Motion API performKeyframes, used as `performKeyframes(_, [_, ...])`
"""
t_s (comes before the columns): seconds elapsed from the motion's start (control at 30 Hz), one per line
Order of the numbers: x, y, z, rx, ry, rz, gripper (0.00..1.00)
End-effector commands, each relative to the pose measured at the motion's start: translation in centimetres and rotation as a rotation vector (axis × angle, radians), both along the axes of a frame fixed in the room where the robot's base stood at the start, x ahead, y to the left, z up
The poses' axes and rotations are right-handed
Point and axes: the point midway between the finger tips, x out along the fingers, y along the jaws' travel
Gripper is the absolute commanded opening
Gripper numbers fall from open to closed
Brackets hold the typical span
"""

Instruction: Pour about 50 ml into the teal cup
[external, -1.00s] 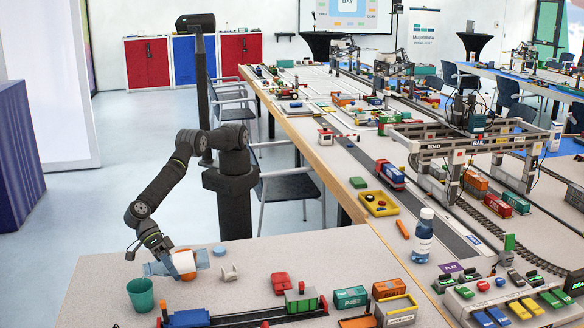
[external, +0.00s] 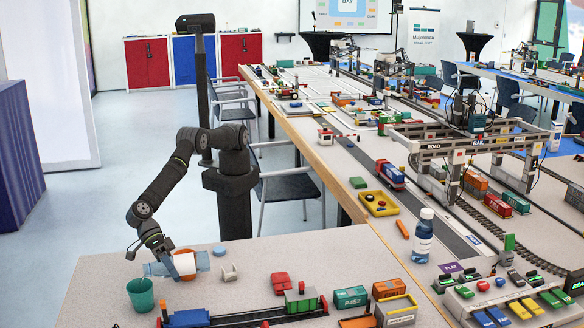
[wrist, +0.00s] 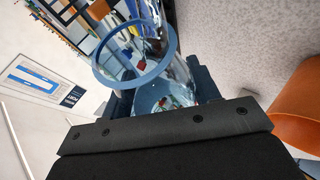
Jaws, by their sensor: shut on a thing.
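The teal cup (external: 140,295) stands upright on the near left of the table in the external view. The bottle's left end is close to the cup's rim. In the wrist view the clear bottle (wrist: 150,75) with a blue ring fills the space beyond my gripper (wrist: 165,110). I cannot tell whether liquid is leaving the bottle.
An orange round thing (external: 185,264) is behind the bottle. A small blue disc (external: 219,251) and a beige piece (external: 230,272) lie to the right. A toy train with a blue wagon (external: 187,318) lies at the front. A blue bottle (external: 423,236) stands farther right.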

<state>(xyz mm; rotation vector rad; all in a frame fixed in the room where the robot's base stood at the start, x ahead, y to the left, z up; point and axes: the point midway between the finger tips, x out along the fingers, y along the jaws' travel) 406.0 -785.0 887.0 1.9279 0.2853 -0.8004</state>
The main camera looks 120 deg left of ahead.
Motion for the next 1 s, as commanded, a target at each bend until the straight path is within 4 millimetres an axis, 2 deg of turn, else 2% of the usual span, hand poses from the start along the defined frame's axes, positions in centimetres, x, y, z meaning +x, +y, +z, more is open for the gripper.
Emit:
performKeyframes(0.23, [0.4,1.1,-2.5,-0.222,0.205,0.009,0.27])
performKeyframes(1.0, [0.3,1.1,-3.2,-0.286,0.261,0.008,0.27])
